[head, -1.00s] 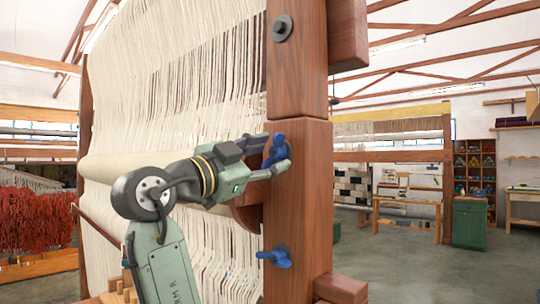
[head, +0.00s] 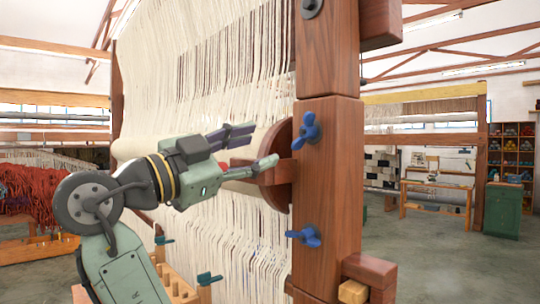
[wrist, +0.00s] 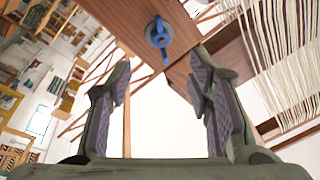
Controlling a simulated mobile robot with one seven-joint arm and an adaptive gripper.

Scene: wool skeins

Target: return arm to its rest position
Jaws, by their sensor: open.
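My gripper (head: 255,152) is open and empty. In the head view it is in front of the loom's pale warp threads, left of the wooden loom post (head: 328,190) and apart from it. An upper blue wing nut (head: 307,131) and a lower blue wing nut (head: 305,236) sit on the post; the gripper is left of the upper one. In the wrist view the gripper (wrist: 165,95) shows its two fingers spread, with a blue wing nut (wrist: 159,36) on the wood beyond them and nothing between the pads.
The loom's warp threads (head: 235,70) hang close behind my arm. A wooden rack with pegs (head: 175,285) stands low in front. Red wool skeins (head: 40,192) hang at the left. A green cabinet (head: 503,210) stands at the right back, with open floor before it.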

